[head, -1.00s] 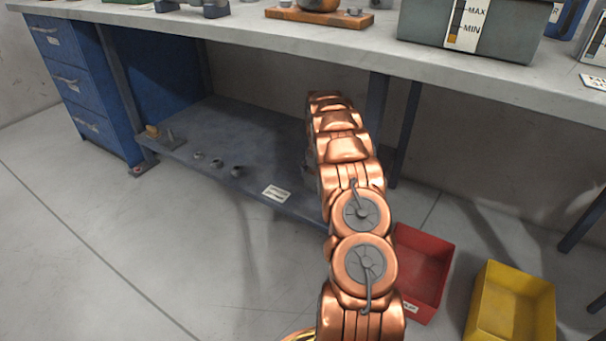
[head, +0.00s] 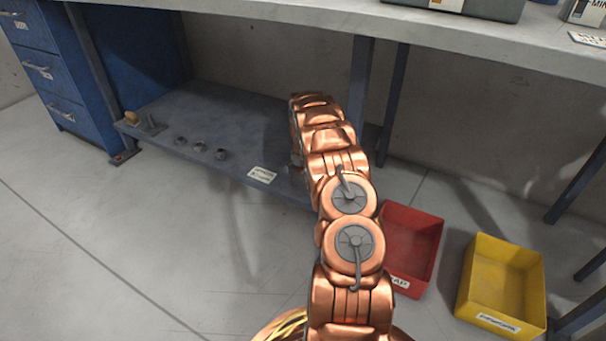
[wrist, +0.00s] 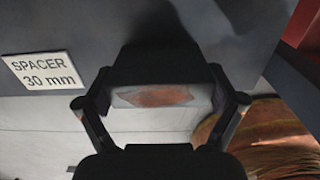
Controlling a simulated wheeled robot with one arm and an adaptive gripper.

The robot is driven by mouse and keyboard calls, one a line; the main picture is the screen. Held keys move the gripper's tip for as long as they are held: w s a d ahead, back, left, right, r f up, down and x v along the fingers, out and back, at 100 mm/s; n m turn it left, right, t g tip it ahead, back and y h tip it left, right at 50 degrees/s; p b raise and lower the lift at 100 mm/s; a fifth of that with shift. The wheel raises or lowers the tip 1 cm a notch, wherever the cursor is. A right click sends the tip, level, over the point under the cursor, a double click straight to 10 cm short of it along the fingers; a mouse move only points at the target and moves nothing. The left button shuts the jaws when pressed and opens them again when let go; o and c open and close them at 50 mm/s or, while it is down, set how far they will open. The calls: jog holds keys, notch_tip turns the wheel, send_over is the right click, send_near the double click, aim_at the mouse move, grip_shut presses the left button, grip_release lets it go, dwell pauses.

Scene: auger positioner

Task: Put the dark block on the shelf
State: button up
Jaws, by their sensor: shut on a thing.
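The shelf (head: 235,105) is a low dark grey board under the workbench; its front edge carries a white label (head: 262,174). In the wrist view this label reads "SPACER 30 mm" (wrist: 42,70). My gripper (wrist: 165,103) is shut on the dark block (wrist: 151,96), with one finger on each side. The block shows a dark top and a paler face with a rusty patch. It overlaps the shelf (wrist: 60,22) in the wrist view, right of the label; I cannot tell whether it touches the shelf.
Several small metal parts (head: 200,147) and a bracket-like piece (head: 150,124) lie on the shelf's left half. Bench legs (head: 360,85) stand right of my arm. A red bin (head: 412,240) and a yellow bin (head: 500,275) stand on the floor at right.

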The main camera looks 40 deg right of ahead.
aim_at(303, 172)
jog(key=shift+r, duration=0.1)
jog(key=o, duration=1.5)
jog(key=shift+c, duration=0.2)
notch_tip(303, 172, up, 12)
jog(key=p, duration=0.4)
